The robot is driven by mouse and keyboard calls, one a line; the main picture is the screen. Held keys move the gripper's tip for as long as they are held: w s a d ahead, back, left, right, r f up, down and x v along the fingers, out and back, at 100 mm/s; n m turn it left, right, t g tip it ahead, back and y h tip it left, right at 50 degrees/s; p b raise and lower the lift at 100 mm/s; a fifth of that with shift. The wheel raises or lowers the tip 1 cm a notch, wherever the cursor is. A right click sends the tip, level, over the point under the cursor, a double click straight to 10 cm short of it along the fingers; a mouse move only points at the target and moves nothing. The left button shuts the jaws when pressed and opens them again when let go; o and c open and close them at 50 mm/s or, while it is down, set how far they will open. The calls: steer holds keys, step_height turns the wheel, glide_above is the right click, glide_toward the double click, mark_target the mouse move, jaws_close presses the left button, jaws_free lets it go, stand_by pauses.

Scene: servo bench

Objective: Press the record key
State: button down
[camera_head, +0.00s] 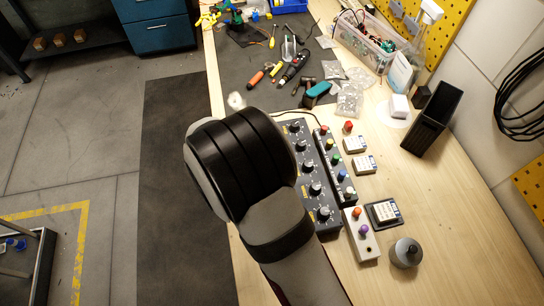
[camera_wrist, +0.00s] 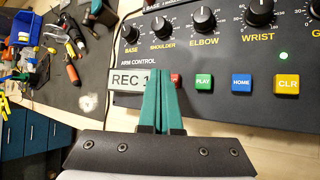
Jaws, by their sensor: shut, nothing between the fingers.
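The control panel (camera_wrist: 150,53) fills the upper part of the wrist view. A red key (camera_wrist: 176,79) sits just right of my fingertips, partly hidden by them, so its label cannot be read. A pale display (camera_wrist: 124,78) at its left reads "REC 1", its right end covered by the fingers. Green PLAY (camera_wrist: 204,82), blue HOME (camera_wrist: 241,82) and yellow CLR (camera_wrist: 287,84) keys follow to the right. My gripper (camera_wrist: 160,72) has its teal fingers shut and empty; whether they touch the panel cannot be told. My arm hides the gripper in the head view.
Several knobs line the panel above the keys; it also shows in the head view (camera_head: 321,200). Beside it are a narrow box of coloured buttons (camera_head: 333,147), a white button box (camera_head: 362,240) and a grey cylinder (camera_head: 405,253). Tools lie on a dark mat (camera_head: 232,70). The front-right tabletop is clear.

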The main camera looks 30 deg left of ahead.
step_height(320, 180, up, 5)
stand_by(0.5)
stand_by(0.5)
